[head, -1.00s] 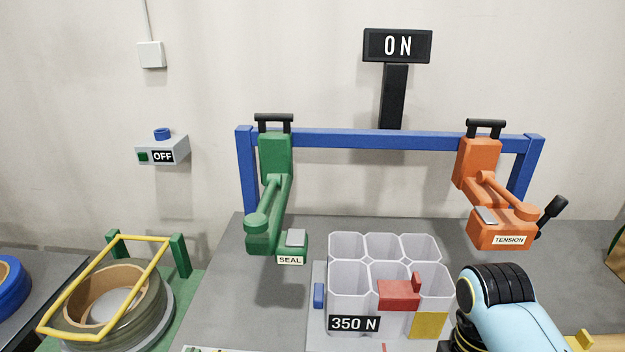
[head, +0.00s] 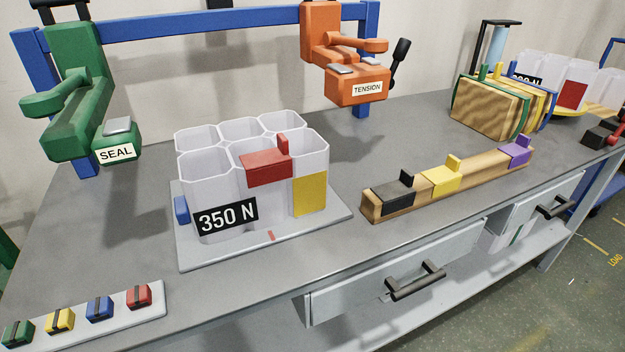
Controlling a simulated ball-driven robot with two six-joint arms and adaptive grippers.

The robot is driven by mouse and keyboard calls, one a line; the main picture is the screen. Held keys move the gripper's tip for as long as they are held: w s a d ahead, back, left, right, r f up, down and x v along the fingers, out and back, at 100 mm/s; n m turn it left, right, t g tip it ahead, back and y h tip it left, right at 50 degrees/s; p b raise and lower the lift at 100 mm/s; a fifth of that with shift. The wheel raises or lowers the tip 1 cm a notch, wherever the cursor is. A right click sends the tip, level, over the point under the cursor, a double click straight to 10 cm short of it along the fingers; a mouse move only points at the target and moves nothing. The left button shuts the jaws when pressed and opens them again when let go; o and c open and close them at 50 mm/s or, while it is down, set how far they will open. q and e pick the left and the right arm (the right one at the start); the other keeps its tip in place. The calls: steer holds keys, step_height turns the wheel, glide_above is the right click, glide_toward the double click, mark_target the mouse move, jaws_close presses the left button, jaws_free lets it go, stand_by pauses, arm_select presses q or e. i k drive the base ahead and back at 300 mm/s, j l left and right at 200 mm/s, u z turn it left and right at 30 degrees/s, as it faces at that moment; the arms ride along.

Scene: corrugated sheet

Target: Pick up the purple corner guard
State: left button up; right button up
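The purple corner guard (head: 515,152) sits at the far right end of a wooden bar (head: 484,169) on the grey table. A yellow corner guard (head: 441,181) and a black corner guard (head: 391,199) sit on the same bar, to its left. Nothing covers the purple one. Neither of my grippers shows in the head view now.
A cluster of white hexagonal cells labelled 350 N (head: 210,168) stands left of the bar. The orange TENSION tool (head: 345,85) and green SEAL tool (head: 70,125) hang from a blue frame (head: 200,26). Wooden stacks (head: 490,105) stand behind the bar's right end. Drawer handles (head: 415,282) protrude in front.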

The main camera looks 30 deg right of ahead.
mark_target(518, 151)
steer(key=z, duration=2.05)
steer(key=i+l+z, duration=0.1)
steer(key=i+l, duration=0.3)
steer(key=l, duration=0.15)
